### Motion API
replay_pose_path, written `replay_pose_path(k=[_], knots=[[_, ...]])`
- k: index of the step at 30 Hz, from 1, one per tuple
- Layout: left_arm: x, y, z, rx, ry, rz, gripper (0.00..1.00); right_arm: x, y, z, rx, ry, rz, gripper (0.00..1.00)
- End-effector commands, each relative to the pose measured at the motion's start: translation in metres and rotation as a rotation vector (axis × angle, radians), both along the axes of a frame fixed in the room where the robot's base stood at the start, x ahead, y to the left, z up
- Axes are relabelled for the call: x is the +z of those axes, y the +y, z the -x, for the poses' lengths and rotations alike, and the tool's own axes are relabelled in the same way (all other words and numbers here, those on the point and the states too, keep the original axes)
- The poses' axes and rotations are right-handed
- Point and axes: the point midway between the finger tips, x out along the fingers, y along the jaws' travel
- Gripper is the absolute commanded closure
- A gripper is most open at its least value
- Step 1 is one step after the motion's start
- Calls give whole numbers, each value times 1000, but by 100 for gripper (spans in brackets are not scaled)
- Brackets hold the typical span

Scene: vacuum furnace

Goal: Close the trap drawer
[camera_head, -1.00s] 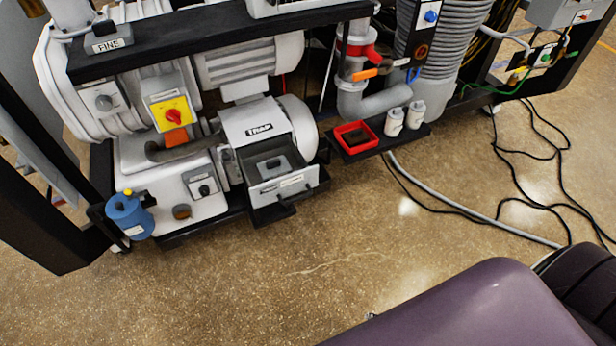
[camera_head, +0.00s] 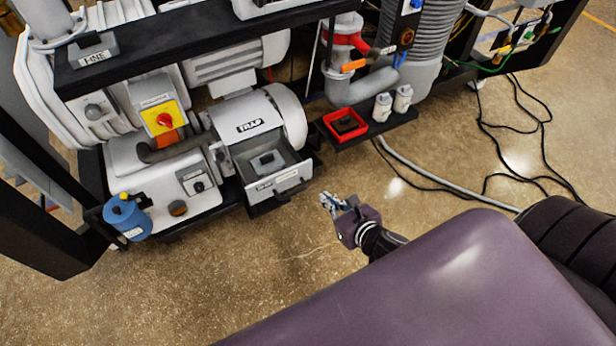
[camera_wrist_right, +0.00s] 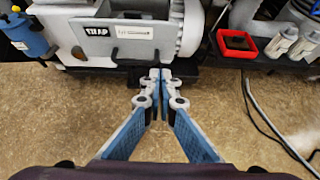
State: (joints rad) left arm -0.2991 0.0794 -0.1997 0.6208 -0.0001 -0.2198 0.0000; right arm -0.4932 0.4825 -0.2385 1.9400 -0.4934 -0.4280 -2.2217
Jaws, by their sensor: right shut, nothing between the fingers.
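The trap drawer (camera_head: 287,178) stands pulled out of the light grey housing marked TRAP (camera_head: 262,122), with a small grey block (camera_head: 266,161) inside it. In the right wrist view the drawer's labelled front (camera_wrist_right: 135,44) is ahead and a little left of the fingertips. My right gripper (camera_head: 325,201) is shut and empty, above the floor to the right of the drawer front. It also shows in the right wrist view (camera_wrist_right: 160,74), with a dark handle beyond its tips. I cannot tell whether it touches the drawer; in the head view there is a gap. My left gripper is not in view.
A red tray (camera_head: 346,125) and two white bottles (camera_head: 392,103) stand on a dark shelf right of the housing. A blue canister (camera_head: 127,217) stands at the left. Hoses and cables (camera_head: 520,150) lie on the floor at right. The floor before the drawer is clear.

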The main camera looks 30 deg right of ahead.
Motion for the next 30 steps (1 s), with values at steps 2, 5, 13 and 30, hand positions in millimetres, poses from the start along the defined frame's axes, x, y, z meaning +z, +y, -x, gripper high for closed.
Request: replay_pose_path(k=[2, 5, 13, 30], knots=[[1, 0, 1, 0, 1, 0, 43, -7, 0, -16, -3, -2, -1, 100], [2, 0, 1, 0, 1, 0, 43, -18, 1, -35, -4, -2, -3, 100], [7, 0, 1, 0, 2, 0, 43, -35, 2, -80, -3, -2, -4, 100], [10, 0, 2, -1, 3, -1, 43, -38, 4, -105, -2, 1, -3, 100]])
